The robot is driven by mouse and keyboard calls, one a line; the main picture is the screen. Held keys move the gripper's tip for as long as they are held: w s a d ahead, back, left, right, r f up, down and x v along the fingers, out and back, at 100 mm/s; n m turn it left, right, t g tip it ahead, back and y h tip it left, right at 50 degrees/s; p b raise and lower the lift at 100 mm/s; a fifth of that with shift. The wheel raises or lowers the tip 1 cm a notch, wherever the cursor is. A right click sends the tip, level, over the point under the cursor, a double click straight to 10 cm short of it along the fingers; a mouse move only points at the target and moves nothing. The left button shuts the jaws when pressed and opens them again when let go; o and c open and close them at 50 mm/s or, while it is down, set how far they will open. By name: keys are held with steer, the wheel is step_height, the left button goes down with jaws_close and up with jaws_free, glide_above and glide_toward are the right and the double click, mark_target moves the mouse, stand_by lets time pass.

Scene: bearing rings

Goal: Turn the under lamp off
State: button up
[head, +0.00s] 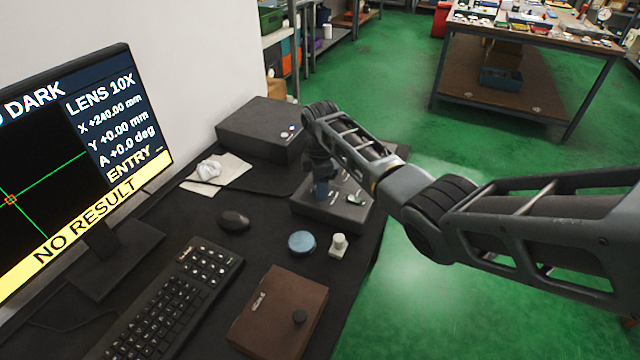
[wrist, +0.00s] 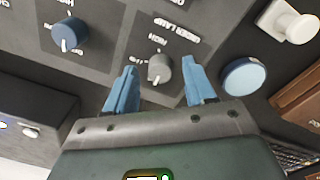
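The dark control box (head: 318,212) stands on the desk under my arm; its top panel fills much of the wrist view (wrist: 105,45). The mark points roughly toward the bottom of the wrist view. My gripper (wrist: 158,67) is open, its blue fingers on either side of the knob with visible gaps. The gripper also shows in the head view (head: 321,187). A larger blue knob (wrist: 70,34) is left of it.
A blue round disc (head: 301,243) and a pale knob-like piece (head: 338,245) lie near the box. A black case (head: 262,130), mouse (head: 234,220), keyboard (head: 175,300), brown book (head: 278,315) and monitor (head: 80,160) share the desk. Green floor (head: 440,290) is clear at right.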

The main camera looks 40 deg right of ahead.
steer(key=shift+s+r, duration=0.15)
steer(key=shift+r, duration=3.75)
